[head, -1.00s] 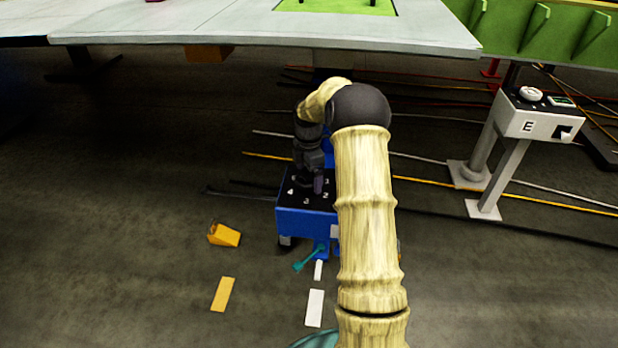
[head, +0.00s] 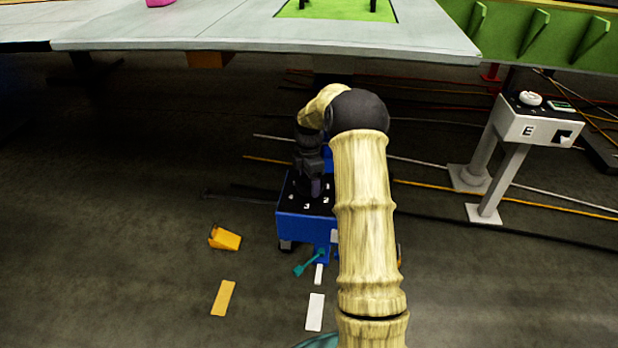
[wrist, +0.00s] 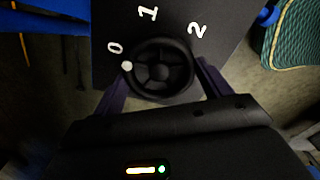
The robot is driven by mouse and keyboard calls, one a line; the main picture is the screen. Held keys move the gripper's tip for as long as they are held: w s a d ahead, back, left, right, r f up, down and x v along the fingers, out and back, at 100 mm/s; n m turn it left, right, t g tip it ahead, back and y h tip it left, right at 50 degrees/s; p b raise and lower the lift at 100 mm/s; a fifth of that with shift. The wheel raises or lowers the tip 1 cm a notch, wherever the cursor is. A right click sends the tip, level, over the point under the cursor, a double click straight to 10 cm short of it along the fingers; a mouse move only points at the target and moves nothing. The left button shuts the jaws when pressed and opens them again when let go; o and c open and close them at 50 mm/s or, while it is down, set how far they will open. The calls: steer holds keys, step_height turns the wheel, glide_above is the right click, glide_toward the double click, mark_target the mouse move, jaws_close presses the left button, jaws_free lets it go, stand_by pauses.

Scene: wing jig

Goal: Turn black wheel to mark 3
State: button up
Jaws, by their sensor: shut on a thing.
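The black wheel (wrist: 160,70) sits on a dark panel in the wrist view, with a white dot (wrist: 127,66) on its left rim, close to the numeral 0. Numerals 1 and 2 show above and to the right of it. My gripper (wrist: 161,88) has a finger on each side of the wheel, shut on it. In the head view my gripper (head: 315,188) is over the top of a blue cart (head: 303,227), where numerals 2, 3 (head: 306,205) and 4 show. The wheel is hidden there behind my gripper, and mark 3 is out of sight in the wrist view.
A large grey table (head: 250,30) spans the back, above the cart. A white stand marked E (head: 538,130) is at the right. A yellow block (head: 225,238) lies on the floor left of the cart. Cables cross the floor behind.

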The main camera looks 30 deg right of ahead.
steer(key=m+p, duration=0.4)
steer(key=p, duration=0.1)
steer(key=shift+r, duration=0.35)
steer(key=m+p, duration=0.4)
steer(key=shift+w+f+m, duration=0.1)
steer(key=shift+m, duration=0.2)
steer(key=m+p, duration=0.3)
steer(key=m, duration=0.1)
steer(key=shift+d+m, duration=0.1)
steer(key=shift+m, duration=0.2)
steer(key=m+p, duration=0.1)
steer(key=m, duration=0.3)
steer(key=shift+f+m+p, duration=0.1)
steer(key=shift+m+p, duration=0.2)
steer(key=shift+p, duration=0.1)
steer(key=m+p, duration=0.1)
steer(key=m, duration=0.3)
steer(key=shift+d, duration=0.15)
steer(key=m+p, duration=0.1)
steer(key=m, duration=0.4)
steer(key=m+p, duration=0.1)
steer(key=m, duration=0.3)
steer(key=shift+m, duration=2.2)
steer(key=shift+f+p, duration=0.1)
steer(key=shift+p, duration=0.2)
